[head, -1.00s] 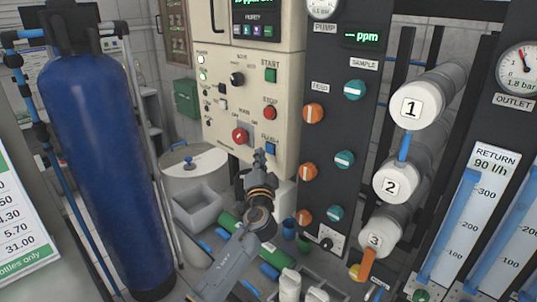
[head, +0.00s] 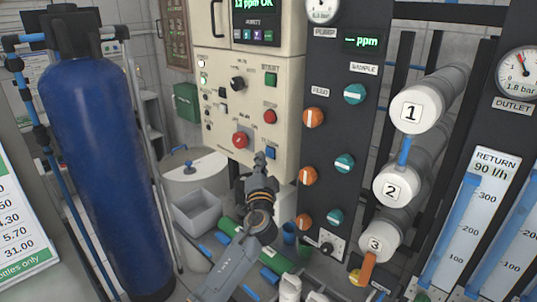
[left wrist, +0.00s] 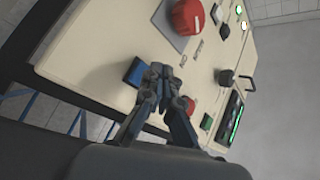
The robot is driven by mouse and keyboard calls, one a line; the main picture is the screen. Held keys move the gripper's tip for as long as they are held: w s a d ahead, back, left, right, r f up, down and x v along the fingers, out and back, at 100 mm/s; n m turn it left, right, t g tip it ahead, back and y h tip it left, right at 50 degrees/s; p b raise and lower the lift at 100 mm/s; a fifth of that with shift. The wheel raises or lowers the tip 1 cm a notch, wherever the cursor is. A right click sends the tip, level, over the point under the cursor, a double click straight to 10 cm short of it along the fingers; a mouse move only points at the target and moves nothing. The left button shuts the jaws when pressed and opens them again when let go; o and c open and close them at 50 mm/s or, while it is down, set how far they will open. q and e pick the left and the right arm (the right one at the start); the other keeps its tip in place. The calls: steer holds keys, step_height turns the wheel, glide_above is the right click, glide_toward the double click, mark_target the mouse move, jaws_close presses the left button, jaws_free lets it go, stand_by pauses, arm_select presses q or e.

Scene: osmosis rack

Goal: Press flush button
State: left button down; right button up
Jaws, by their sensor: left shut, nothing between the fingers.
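The blue button (head: 271,153), which I take as the flush button, is at the lower right of the cream control panel (head: 224,118). Its label is too small to read. My left gripper (head: 260,158) is shut and empty, just left of and slightly below the button in the head view. In the left wrist view the blue button (left wrist: 135,73) shows just left of the shut fingertips (left wrist: 164,74), partly hidden by them. I cannot tell whether they touch the panel. My right gripper is not in view.
A red stop button (head: 270,116) and green start button (head: 270,79) sit above the blue one. A red rotary switch (head: 240,140) is to its left. A dark panel with valve knobs (head: 313,118) stands right. A grey bin (head: 197,207) is below.

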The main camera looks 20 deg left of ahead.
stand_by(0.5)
arm_select(q)
steer(key=shift+w+d+b, duration=0.15)
steer(key=shift+w+b, duration=0.25)
steer(key=shift+b, duration=0.05)
steer(key=shift+w+d+b, duration=0.15)
steer(key=shift+w+b, duration=0.25)
steer(key=shift+b, duration=0.05)
stand_by(0.5)
steer(key=shift+s, duration=0.1)
steer(key=shift+s+a, duration=0.3)
steer(key=shift+s, duration=0.45)
steer(key=shift+p, duration=0.3)
